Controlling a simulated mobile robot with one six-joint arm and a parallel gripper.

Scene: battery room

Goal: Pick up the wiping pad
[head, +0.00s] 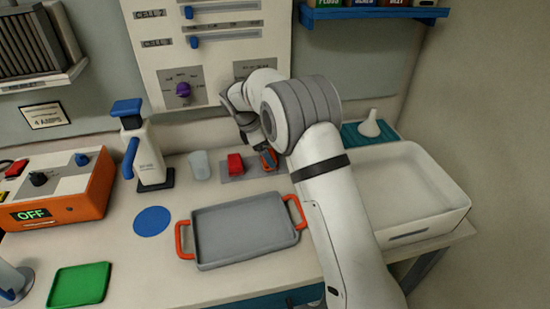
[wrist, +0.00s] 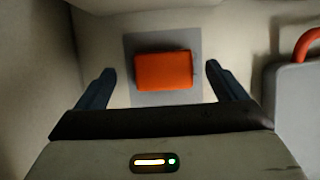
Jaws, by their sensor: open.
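The wiping pad, an orange block (wrist: 164,70), lies flat on a grey mat (wrist: 135,42) in the wrist view. It shows between my fingers, apart from both. My gripper (wrist: 158,82) is open and empty, with one dark blue finger on each side of the pad. Its height above the pad is hard to tell.
A grey tray (head: 240,230) with red handles lies in front. The wall panel (head: 210,70) rises behind.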

